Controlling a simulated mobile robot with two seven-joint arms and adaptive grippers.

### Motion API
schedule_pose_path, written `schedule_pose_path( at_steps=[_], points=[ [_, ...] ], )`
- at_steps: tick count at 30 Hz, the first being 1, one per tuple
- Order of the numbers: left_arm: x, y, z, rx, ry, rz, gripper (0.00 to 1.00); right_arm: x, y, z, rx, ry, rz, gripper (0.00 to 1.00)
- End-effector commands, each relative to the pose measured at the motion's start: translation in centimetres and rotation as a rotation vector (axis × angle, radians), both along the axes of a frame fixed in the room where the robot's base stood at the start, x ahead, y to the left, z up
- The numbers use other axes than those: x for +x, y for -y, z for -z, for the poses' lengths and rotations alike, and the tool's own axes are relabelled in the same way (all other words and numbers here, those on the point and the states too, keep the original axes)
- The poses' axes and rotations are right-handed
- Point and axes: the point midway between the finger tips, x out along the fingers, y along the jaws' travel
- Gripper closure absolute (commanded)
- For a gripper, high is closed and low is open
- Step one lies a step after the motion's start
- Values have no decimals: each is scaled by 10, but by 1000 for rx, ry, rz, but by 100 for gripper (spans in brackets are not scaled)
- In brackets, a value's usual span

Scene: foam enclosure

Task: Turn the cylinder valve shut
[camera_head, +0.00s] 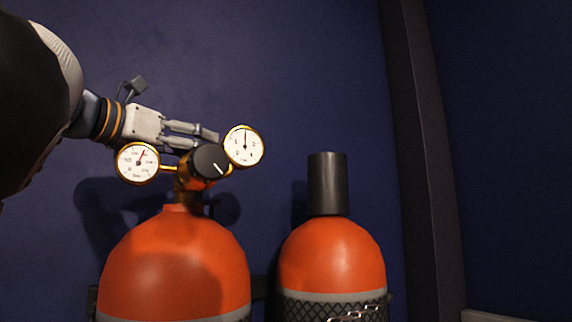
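The left orange cylinder (172,265) stands upright with a brass valve on top. The valve has a black round knob (210,161) with a white pointer line slanting down to the right. A gauge (138,162) sits left of the knob and another gauge (243,146) sits to its upper right. My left gripper (208,141) reaches in from the left, just above the knob. Its two fingers show a narrow gap with nothing seen between them. The knob partly overlaps the lower fingertip, and I cannot tell whether they touch. My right gripper is not in view.
A second orange cylinder (332,258) with a dark cap (327,184) and black netting stands to the right. A dark blue wall (290,60) is close behind. A dark vertical post (425,150) stands right of the cylinders. The space above the second cylinder is clear.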

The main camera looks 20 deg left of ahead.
Motion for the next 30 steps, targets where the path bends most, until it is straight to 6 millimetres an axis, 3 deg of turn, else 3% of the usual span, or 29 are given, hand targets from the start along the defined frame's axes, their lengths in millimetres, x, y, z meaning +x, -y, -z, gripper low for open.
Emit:
schedule_pose_path(
  at_steps=[6,12,22,30],
  points=[
    [0,0,0,0,0,0,38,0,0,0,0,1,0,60],
    [0,0,0,0,0,0,83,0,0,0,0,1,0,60],
    [0,-1,0,-1,1,35,85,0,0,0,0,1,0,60],
    [0,-1,-1,-3,3,200,85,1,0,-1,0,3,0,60]
  ],
)
